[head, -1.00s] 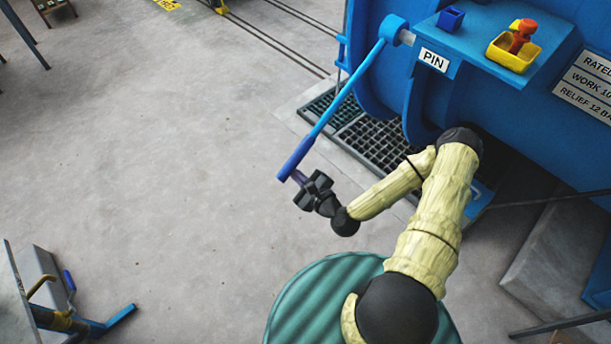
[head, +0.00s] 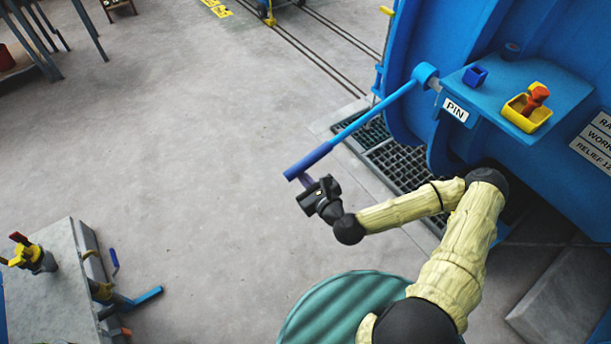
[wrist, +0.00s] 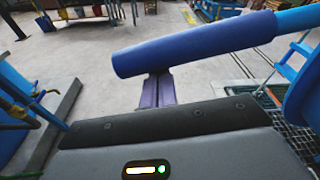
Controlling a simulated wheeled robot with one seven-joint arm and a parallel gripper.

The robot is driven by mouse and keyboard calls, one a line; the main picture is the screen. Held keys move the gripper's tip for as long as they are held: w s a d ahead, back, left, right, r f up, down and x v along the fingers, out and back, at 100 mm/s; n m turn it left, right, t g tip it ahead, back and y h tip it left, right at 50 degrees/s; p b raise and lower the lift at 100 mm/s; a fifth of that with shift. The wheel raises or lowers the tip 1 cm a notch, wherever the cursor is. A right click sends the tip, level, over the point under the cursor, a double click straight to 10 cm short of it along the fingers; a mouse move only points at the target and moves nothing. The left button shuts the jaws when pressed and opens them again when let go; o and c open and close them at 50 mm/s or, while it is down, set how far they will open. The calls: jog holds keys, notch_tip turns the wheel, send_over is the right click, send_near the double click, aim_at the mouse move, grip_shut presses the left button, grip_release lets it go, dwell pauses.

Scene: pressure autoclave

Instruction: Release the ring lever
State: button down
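The ring lever (head: 375,112) is a light blue bar with a dark blue grip (head: 309,160). It runs from a round pivot (head: 425,73) on the blue autoclave down to the left. My gripper (head: 306,181) is at the grip's free end. In the wrist view the grip (wrist: 190,46) crosses above my purple fingers (wrist: 158,89) and hides their tips. The fingers lie side by side with no clear gap, and the grip is not seen between them. Whether they touch the grip is hard to tell.
A blue shelf with a PIN label (head: 455,110) carries a small blue block (head: 474,76) and a yellow tray (head: 527,112) with a red-handled part. Floor grating (head: 405,165) lies below the lever. A grey bench (head: 60,270) stands lower left. The floor at left is open.

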jog(key=shift+a+r+y, duration=0.2)
jog(key=shift+r, duration=0.35)
jog(key=shift+a+r+y, duration=0.2)
jog(key=shift+r, duration=0.35)
notch_tip(320, 180, down, 6)
jog(key=w+b, duration=0.1)
jog(key=b, duration=0.3)
jog(key=p+v, duration=0.4)
jog(key=v, duration=0.6)
jog(key=shift+d+h, duration=0.4)
jog(key=shift+d, duration=0.1)
